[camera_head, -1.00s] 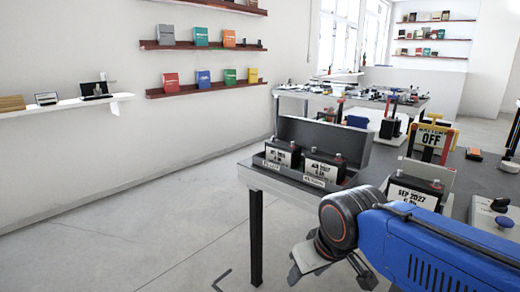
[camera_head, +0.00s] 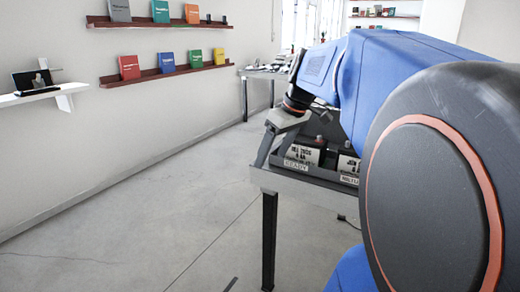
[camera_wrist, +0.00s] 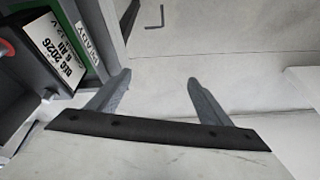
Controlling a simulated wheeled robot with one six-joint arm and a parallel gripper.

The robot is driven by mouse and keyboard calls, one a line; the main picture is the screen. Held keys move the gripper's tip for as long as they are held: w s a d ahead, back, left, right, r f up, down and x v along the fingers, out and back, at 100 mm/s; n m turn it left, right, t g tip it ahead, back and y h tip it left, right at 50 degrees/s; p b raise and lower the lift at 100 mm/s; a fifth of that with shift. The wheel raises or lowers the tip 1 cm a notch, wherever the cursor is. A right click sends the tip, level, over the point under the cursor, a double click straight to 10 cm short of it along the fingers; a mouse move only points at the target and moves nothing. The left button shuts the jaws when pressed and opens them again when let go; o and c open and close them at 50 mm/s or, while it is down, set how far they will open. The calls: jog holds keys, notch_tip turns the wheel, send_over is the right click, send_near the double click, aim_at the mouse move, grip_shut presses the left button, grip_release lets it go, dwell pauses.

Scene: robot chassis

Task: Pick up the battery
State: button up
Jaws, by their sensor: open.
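A dark battery (camera_head: 303,153) with a white label stands in the left end of a grey holder above a "READY" tag. A second battery (camera_head: 348,165) stands to the right, partly hidden by my arm.
My blue arm covers most of the table and the right side of the head view. The floor (camera_head: 150,225) to the left is clear. Wall shelves (camera_head: 165,72) hold books.

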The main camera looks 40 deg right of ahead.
jog(key=w+d+r+n+t, duration=0.1)
jog(key=d+r, duration=0.1)
jog(key=d, duration=0.4)
jog(key=w+d+r, duration=0.1)
jog(key=d+r, duration=0.2)
jog(key=d, duration=0.3)
jog(key=n+t+y, duration=0.1)
send_near(307, 139)
jog(key=shift+n, duration=0.3)
jog(key=x, duration=0.8)
jog(key=shift+f, duration=0.15)
jog(key=shift+w+x, duration=0.25)
jog(key=shift+x, duration=3.1)
jog(key=shift+d+r, duration=0.1)
jog(key=shift+r, duration=0.15)
grip_shut()
jog(key=shift+r, duration=5.05)
